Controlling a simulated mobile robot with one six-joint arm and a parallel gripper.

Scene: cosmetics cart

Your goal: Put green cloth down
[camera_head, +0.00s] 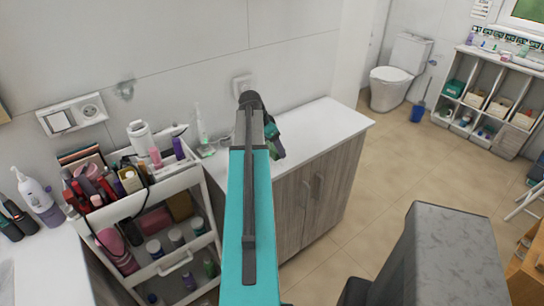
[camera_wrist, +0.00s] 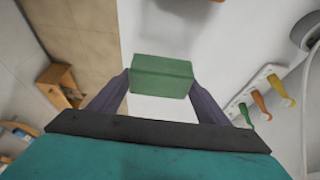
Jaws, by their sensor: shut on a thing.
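The green cloth shows in the wrist view as a folded green block (camera_wrist: 162,76) between the two fingers. My gripper (camera_wrist: 160,88) is shut on it, with a finger at each side. In the head view the cloth (camera_head: 276,147) is partly hidden by my gripper (camera_head: 272,130) and arm. It is over the white countertop (camera_head: 325,122) of the wooden cabinet. I cannot tell whether the cloth touches the countertop.
A white cart (camera_head: 170,188) full of cosmetics stands left of my arm. A white electric toothbrush (camera_head: 200,130) stands at the countertop's back left. A rack with coloured pieces (camera_wrist: 262,92) is right in the wrist view. The countertop's right part is clear.

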